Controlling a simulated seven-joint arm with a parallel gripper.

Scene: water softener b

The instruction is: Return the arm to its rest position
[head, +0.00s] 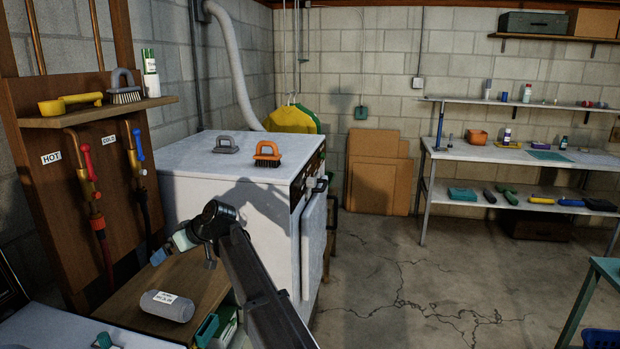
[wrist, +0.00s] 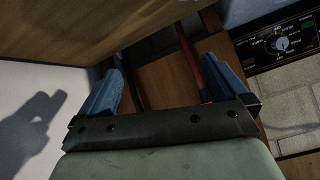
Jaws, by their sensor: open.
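My arm reaches up from the bottom of the head view, and its elbow-like joint bends to the left. My gripper (head: 160,254) is in front of the wooden pipe board, above a low wooden surface and left of the white machine. In the wrist view, my gripper (wrist: 170,72) shows two blue fingers spread wide apart with nothing between them. A red hose (wrist: 190,62) and brown wood show beyond the fingers. I see no contact between the fingers and anything.
The white machine (head: 225,165) stands close to my arm, with two brushes on top. A grey cylinder (head: 168,306) lies on the low wooden surface (head: 120,312). Hot and cold pipes run down the board (head: 60,190).

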